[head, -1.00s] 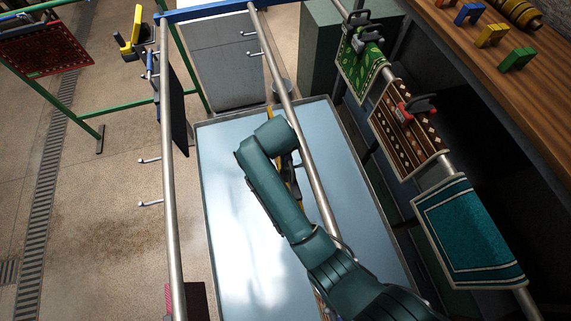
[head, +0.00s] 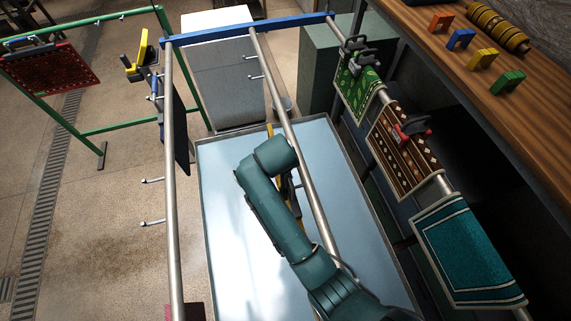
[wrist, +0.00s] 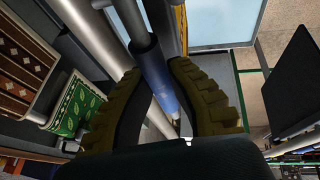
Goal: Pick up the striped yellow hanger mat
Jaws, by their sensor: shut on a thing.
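The yellow mat shows only as thin yellow edges (head: 270,130) beside and behind my arm, by the middle steel rail (head: 291,131) in the head view. Its stripes cannot be made out. In the wrist view a yellow strip (wrist: 180,28) shows beyond a dark band. My gripper (wrist: 172,118), with tan ribbed fingers, is closed around a grey and blue bar (wrist: 158,75), which appears to be part of that mat's hanger. The steel rail (wrist: 100,42) runs close behind the bar. In the head view my arm hides the gripper.
On the right rail hang a green mat (head: 357,90), a brown patterned mat (head: 393,155) and a teal mat (head: 463,255). A light blue basin (head: 230,215) lies below my arm. A dark mat (head: 176,125) hangs by the left rail. Empty hooks (head: 153,222) stick out there.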

